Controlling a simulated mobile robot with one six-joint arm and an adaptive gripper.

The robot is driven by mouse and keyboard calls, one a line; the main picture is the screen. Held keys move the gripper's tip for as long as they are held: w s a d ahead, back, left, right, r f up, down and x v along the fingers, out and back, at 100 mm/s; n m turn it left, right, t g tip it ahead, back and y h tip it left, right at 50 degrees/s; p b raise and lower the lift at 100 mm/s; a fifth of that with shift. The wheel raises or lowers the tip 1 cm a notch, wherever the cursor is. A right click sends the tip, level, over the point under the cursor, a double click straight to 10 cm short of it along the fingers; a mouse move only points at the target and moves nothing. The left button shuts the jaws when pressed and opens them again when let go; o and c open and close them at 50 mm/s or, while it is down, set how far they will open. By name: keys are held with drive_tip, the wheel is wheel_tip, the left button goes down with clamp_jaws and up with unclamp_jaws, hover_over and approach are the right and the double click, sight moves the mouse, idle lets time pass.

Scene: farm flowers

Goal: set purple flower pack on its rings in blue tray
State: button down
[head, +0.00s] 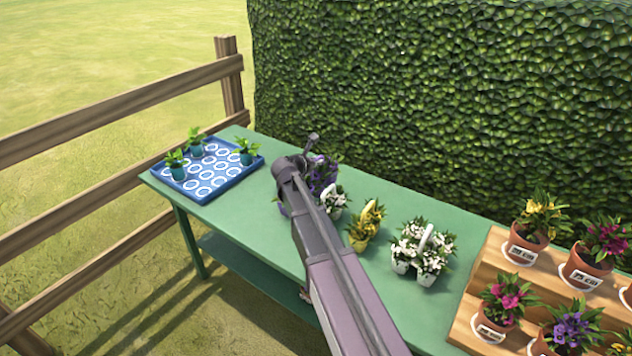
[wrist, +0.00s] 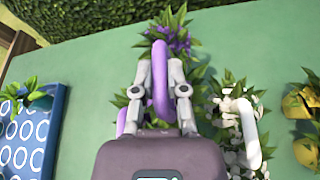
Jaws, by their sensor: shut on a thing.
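The purple flower pack (wrist: 168,42) has purple blooms, green leaves and a purple loop handle (wrist: 161,78). My gripper (wrist: 163,92) is shut on this handle, with a finger on each side of it in the wrist view. In the head view my arm hides most of the purple pack (head: 322,172) and the fingertips. Whether the pack touches the table is unclear. The blue tray (head: 213,192) lies at the table's left end, with rows of white rings on its floor. In the wrist view the blue tray (wrist: 50,112) is at the left, apart from the pack.
Several small green plants in teal pots stand in the tray, including one at its front left (head: 176,172). White (head: 335,200) and yellow (head: 362,240) packs stand right of the purple one. Another white pack (head: 424,258) stands farther right, before a wooden rack (head: 480,285). Green table (head: 255,210) is bare beside the tray.

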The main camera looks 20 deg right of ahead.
sight(316, 181)
drive_tip(key=shift+f+b, duration=0.5)
drive_tip(key=shift+f, duration=0.3)
drive_tip(key=shift+f+b, duration=1.85)
drive_tip(key=shift+b, duration=0.05)
drive_tip(key=shift+f, duration=0.1)
drive_tip(key=c, duration=0.7)
unclamp_jaws()
drive_tip(key=shift+r, duration=0.2)
drive_tip(key=p+v, duration=0.4)
drive_tip(key=v, duration=0.8)
drive_tip(key=shift+p, duration=0.3)
